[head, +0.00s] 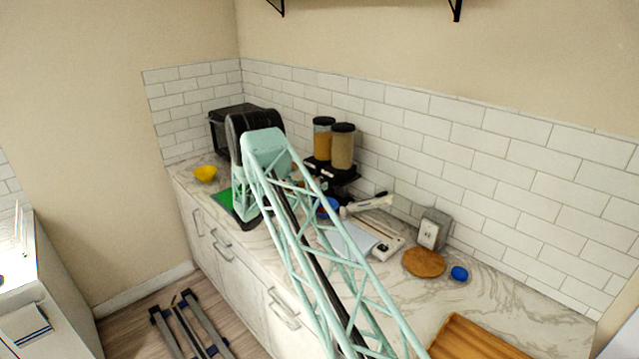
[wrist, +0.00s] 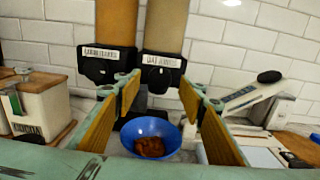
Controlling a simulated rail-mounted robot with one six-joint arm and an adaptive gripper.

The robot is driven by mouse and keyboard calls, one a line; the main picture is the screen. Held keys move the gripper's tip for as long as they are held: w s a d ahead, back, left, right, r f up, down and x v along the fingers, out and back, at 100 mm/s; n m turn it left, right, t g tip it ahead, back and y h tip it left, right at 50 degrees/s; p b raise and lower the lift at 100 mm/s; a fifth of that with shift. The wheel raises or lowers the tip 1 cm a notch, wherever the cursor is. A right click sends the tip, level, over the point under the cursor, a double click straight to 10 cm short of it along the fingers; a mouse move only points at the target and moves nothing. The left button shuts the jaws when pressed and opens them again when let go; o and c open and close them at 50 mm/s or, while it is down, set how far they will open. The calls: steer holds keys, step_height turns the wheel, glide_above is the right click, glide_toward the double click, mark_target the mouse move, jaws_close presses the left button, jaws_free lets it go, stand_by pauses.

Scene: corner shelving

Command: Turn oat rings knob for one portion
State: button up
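The oat rings dispenser shows in the wrist view as a tan cylinder (wrist: 166,25) above a black outlet with a white label. Its dark knob (wrist: 160,79) sits below that label. In the head view its cylinder (head: 342,147) has a black lid. My gripper (wrist: 160,97) is open and empty, with tan pads spread wide, in front of and below the knob, apart from it. A blue bowl (wrist: 174,128) with brown pieces in it stands beyond the pads, under the dispensers. My arm hides the gripper in the head view.
A second dispenser (wrist: 116,25) with an orange-brown filling stands just left. A cocoa box (wrist: 42,105) is further left. A white scale-like device (wrist: 255,100) stands right. The head view shows a yellow bowl (head: 205,173) and a round wooden board (head: 424,262).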

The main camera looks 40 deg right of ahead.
steer(key=shift+w+d, duration=0.1)
steer(key=shift+d, duration=1.05)
steer(key=c, duration=0.8)
